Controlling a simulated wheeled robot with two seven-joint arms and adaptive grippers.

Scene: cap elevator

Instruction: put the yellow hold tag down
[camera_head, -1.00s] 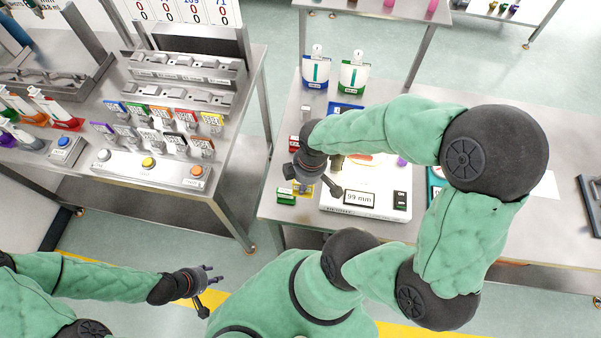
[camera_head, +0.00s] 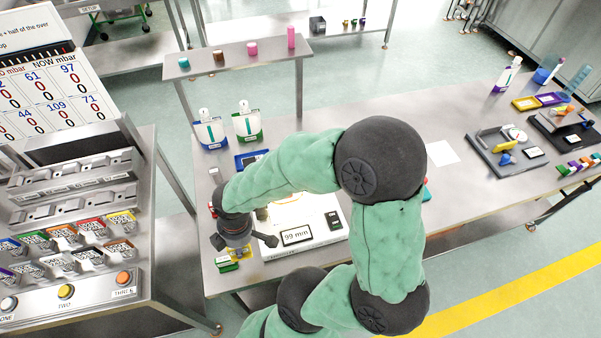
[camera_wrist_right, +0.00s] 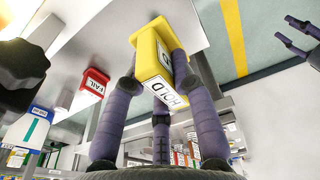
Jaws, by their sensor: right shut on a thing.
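The yellow hold tag (camera_wrist_right: 149,50) is a small yellow block with a white HOLD label. In the right wrist view it sits between the purple-grey fingers of my right gripper (camera_wrist_right: 165,70), which is shut on it. I cannot tell whether the tag touches the table. My left gripper (camera_wrist_right: 296,36) shows only in the right wrist view, apart and empty, with its fingers spread.
A green block (camera_head: 228,265) lies close beside the gripper at the table's front edge. A white gauge reading 99 mm (camera_head: 297,237) is just right. A red FAIL tag (camera_wrist_right: 92,88) stands nearby. Two pouches (camera_head: 247,124) stand behind. My arm hides part of the table.

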